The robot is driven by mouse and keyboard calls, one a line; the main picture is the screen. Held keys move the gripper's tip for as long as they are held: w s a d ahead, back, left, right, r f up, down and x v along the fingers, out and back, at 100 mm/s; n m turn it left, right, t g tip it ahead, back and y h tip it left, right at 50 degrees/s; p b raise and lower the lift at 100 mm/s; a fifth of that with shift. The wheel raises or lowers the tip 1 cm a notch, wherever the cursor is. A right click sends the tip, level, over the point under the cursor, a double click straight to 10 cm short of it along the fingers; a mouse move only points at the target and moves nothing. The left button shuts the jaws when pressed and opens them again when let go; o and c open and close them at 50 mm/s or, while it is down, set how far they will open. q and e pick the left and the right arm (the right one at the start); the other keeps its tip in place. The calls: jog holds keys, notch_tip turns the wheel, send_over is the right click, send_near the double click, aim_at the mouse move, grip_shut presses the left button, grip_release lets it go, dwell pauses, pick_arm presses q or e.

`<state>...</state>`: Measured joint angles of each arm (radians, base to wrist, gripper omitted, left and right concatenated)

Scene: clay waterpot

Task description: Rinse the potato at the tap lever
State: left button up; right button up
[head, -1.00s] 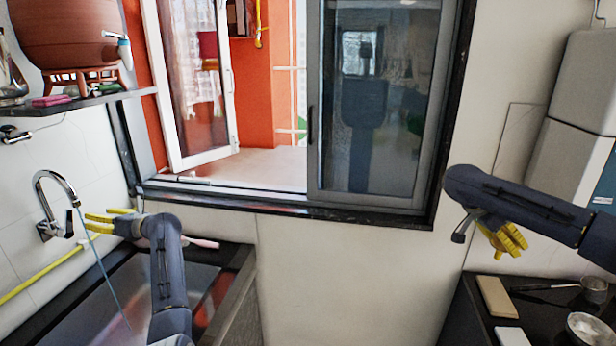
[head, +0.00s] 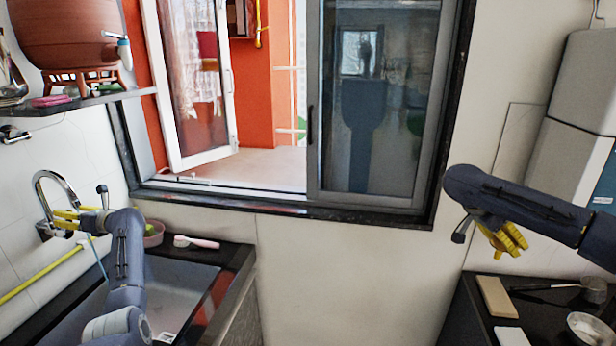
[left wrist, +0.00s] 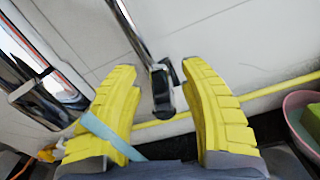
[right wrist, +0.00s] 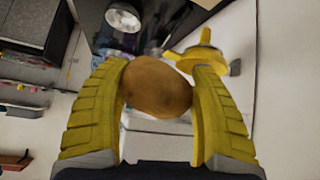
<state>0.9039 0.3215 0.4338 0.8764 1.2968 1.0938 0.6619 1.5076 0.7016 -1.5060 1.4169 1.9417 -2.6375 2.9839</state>
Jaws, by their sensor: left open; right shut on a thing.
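The chrome tap (head: 44,186) curves out from the wall above the sink at the left. My left gripper (head: 65,219) is at the tap, its yellow fingers open. In the left wrist view the dark lever end of the tap (left wrist: 162,88) lies between the open fingers, with gaps on both sides. A thin blue strand (head: 100,262) runs down toward the sink; I cannot tell if it is water. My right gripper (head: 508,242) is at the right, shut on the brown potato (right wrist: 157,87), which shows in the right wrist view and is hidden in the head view.
The sink (head: 180,285) lies below the left arm. A pink bowl (head: 153,235) and a pink-handled brush (head: 197,242) sit on its back edge. A yellow pipe (head: 40,273) runs along the left wall. The right counter holds a board (head: 495,296) and a metal bowl (head: 588,328).

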pick_arm(q)
jog(key=shift+a, duration=0.35)
grip_shut()
dwell(0.3)
